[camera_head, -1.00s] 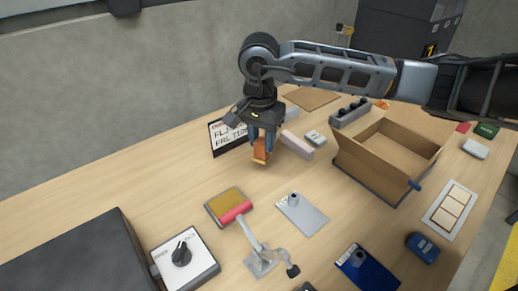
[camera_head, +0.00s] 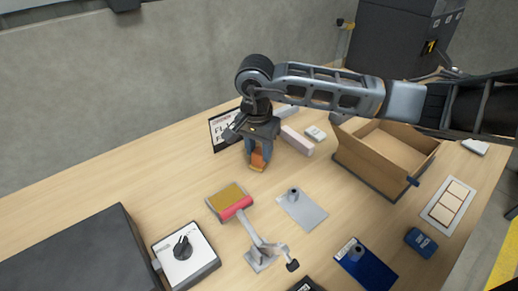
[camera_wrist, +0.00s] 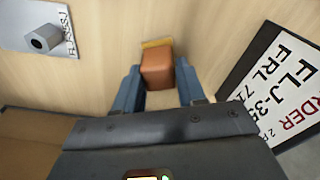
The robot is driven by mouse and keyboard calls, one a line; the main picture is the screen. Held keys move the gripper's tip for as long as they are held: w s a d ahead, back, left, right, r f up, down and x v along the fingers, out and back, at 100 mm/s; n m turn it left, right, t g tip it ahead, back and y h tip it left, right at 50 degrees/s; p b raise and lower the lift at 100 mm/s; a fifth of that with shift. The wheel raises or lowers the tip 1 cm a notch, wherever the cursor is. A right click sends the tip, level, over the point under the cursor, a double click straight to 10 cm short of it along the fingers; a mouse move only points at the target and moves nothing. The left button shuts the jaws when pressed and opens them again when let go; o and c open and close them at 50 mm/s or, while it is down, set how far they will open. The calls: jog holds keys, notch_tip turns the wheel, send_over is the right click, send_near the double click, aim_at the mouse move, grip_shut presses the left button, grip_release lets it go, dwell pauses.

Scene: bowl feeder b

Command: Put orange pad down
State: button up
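The orange pad (camera_head: 258,159) is a small orange block with a yellow strip at its lower end. It stands at or just above the wooden table, left of the middle in the head view; I cannot tell if it touches the wood. My gripper (camera_head: 259,152) points down with its blue fingers on either side of the pad. In the wrist view the pad (camera_wrist: 157,68) sits between the fingertips of my gripper (camera_wrist: 159,78), which appear closed against its sides. The yellow strip shows beyond the block.
An order sign (camera_head: 222,128) stands close behind my gripper, and a pale pink block (camera_head: 297,140) lies to its right.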

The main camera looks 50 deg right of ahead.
aim_at(257, 153)
jog(key=o, duration=0.3)
jog(key=shift+o, duration=0.2)
notch_tip(257, 153, up, 12)
jog(key=b, duration=0.1)
jog(key=shift+a+r, duration=0.15)
jog(key=shift+a, duration=0.3)
dwell(0.4)
